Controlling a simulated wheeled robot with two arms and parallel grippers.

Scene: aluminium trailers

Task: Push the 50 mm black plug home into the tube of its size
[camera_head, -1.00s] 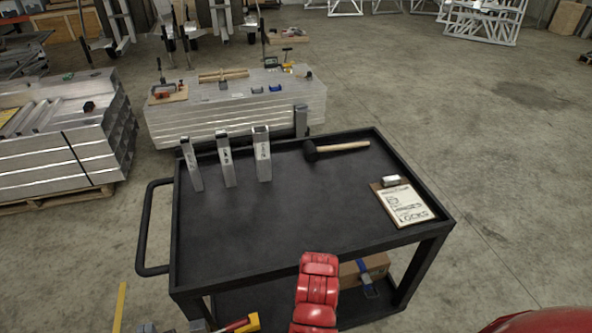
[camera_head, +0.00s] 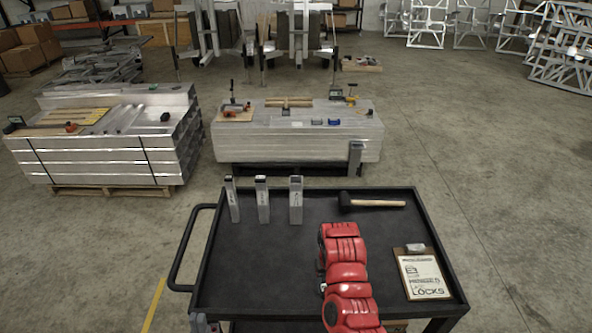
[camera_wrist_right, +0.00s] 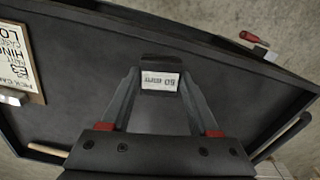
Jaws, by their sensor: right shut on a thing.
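In the right wrist view my right gripper (camera_wrist_right: 160,88) is shut on the black plug (camera_wrist_right: 160,65). A white label on it reads 50, with smaller unclear print. The plug is held above the black cart top, clear of any tube in that view. In the head view a red arm segment of mine (camera_head: 342,260) covers the middle of the cart, and no fingers or plug show there. Three upright grey square tubes stand at the cart's back left: left (camera_head: 233,203), middle (camera_head: 262,202), right (camera_head: 296,202). Their labels are too small to read. My left gripper is not visible.
The black cart (camera_head: 265,270) has a raised rim. A black mallet (camera_head: 372,202) lies at the back, a clipboard (camera_head: 422,275) at the right. A red-handled item (camera_wrist_right: 252,40) sits by the edge in the wrist view. Pallet stacks stand behind. The tray's left front is clear.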

